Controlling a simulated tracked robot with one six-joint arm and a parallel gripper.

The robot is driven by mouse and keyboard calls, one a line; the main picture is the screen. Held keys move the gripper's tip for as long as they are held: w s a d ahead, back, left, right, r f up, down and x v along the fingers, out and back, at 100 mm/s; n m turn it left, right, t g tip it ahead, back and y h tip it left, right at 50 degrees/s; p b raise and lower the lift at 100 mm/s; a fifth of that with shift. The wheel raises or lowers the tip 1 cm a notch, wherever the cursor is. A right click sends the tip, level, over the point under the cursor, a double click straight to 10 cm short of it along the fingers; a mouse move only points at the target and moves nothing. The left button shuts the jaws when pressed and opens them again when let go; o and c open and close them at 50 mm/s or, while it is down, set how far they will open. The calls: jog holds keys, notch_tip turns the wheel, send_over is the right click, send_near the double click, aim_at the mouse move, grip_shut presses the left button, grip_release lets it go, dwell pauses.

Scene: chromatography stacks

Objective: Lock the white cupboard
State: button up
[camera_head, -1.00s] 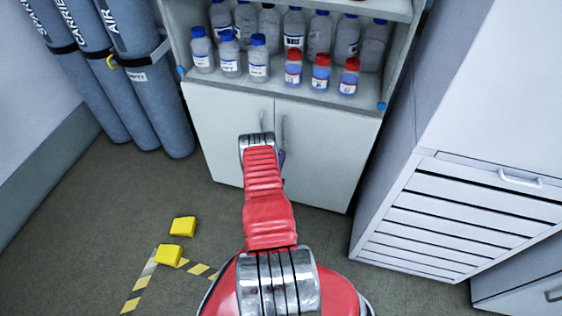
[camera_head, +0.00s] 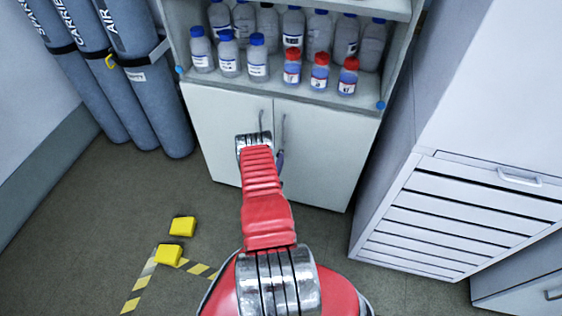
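The white cupboard (camera_head: 325,165) stands ahead, below an open shelf. Its two doors look shut, meeting near the middle. A left handle (camera_head: 261,119) and a right handle (camera_head: 283,128) sit on either side of the seam. My red arm reaches up to the doors, and its metal wrist covers part of the left door below the left handle. A small dark part (camera_head: 281,160) shows just right of the arm, below the right handle; I cannot tell whether it belongs to my gripper. The rest of my gripper, any lock and anything held are hidden behind the arm.
Several bottles (camera_head: 257,58) with blue and red caps stand on the shelf above. Gas cylinders (camera_head: 140,75) stand at the left. A white drawer cabinet (camera_head: 450,215) stands close at the right. Yellow blocks (camera_head: 183,227) and striped tape lie on the floor at the lower left.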

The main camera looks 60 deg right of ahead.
jog(key=s+a, duration=0.2)
jog(key=a, duration=1)
dwell(0.4)
